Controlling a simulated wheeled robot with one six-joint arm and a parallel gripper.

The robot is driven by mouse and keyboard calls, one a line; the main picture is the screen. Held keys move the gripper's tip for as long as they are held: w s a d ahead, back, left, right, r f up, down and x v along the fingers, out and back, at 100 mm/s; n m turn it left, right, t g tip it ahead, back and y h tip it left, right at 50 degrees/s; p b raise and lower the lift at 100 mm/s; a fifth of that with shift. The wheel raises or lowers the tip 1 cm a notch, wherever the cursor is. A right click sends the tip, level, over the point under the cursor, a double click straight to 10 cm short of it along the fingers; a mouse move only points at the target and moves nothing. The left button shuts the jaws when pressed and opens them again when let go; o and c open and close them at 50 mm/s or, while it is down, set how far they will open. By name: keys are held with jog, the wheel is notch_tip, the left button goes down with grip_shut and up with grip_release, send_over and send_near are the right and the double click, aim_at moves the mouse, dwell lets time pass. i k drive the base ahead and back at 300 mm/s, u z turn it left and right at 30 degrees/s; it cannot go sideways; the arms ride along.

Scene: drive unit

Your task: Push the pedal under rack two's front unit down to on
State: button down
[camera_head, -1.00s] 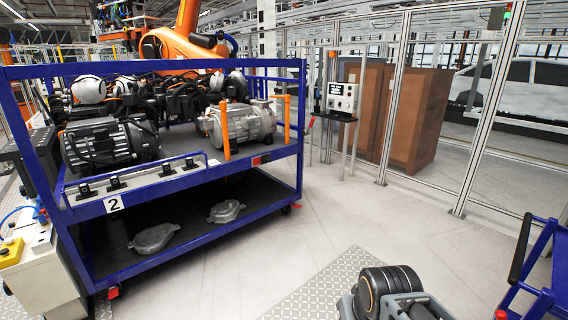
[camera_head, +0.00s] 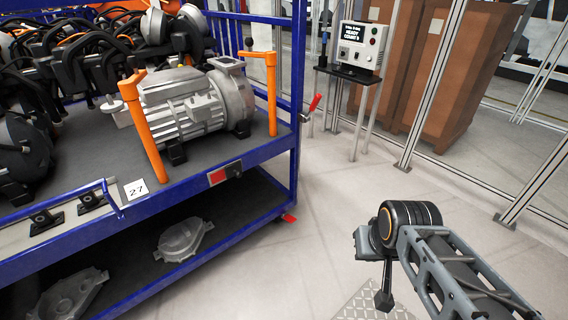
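Rack two is the blue two-level rack (camera_head: 205,185) filling the left. The front unit, a silver motor (camera_head: 185,108), sits on its upper shelf between two orange posts, behind a tag reading 27. A small red-and-black rocker-like piece (camera_head: 222,174) is on the shelf's front edge below the motor; its setting is too small to read. A red foot lever (camera_head: 289,217) shows low by the rack's right corner leg. My arm reaches in from lower right. What looks like my gripper (camera_head: 384,296) is a dark narrow end pointing down, over the floor, apart from the rack; its fingers are not distinguishable.
A red-handled lever (camera_head: 314,104) sticks out from the rack's right post. A control box (camera_head: 361,46) on a stand and brown cabinets (camera_head: 465,70) are behind, with fence posts at right. Grey castings (camera_head: 183,240) lie on the lower shelf. The floor between rack and arm is clear.

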aim_at(289, 218)
jog(key=u, duration=0.3)
jog(key=i, duration=1.5)
jog(key=u, duration=0.3)
